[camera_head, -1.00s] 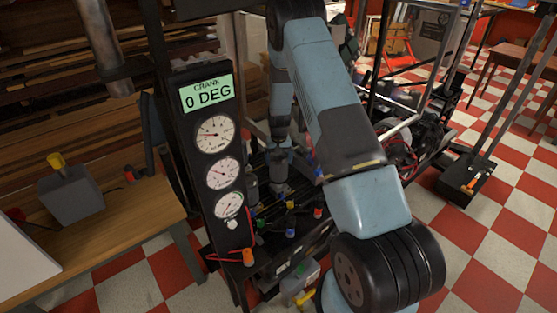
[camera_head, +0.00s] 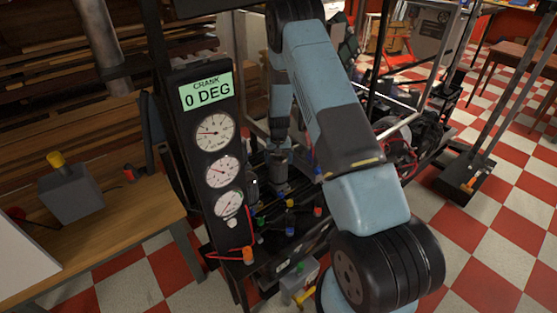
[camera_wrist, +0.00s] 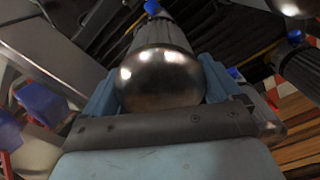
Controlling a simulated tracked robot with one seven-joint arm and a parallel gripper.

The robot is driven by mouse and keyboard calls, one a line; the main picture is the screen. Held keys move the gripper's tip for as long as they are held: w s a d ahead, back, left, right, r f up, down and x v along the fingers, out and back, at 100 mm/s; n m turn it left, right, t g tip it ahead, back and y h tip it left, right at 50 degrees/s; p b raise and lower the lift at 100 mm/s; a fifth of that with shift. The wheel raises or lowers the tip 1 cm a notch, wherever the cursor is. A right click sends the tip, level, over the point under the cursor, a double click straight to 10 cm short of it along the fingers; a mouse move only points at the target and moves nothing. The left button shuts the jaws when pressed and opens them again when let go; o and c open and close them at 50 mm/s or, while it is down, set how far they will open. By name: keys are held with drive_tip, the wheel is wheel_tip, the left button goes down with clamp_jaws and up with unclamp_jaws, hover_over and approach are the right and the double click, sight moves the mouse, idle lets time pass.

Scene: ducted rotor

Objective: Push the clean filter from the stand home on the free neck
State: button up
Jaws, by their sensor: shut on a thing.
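In the wrist view my gripper (camera_wrist: 160,95) is shut around a filter (camera_wrist: 160,78) with a rounded shiny metal end and a dark ribbed body. A blue piece (camera_wrist: 152,7) shows just beyond the held filter's far end; I cannot tell whether they touch. A second dark ribbed canister (camera_wrist: 302,72) with a blue piece above it is at the right, apart from my gripper. I cannot make out the free neck or the stand.
A gauge panel (camera_head: 214,160) reading CRANK 0 DEG stands left of my arm. Small coloured caps (camera_head: 290,231) are below my gripper on the rig. A wooden bench (camera_head: 120,225) with a grey box (camera_head: 72,192) is at the left.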

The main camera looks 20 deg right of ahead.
drive_tip(key=shift+f, duration=1.35)
drive_tip(key=o, duration=0.7)
drive_tip(key=shift+r, duration=0.1)
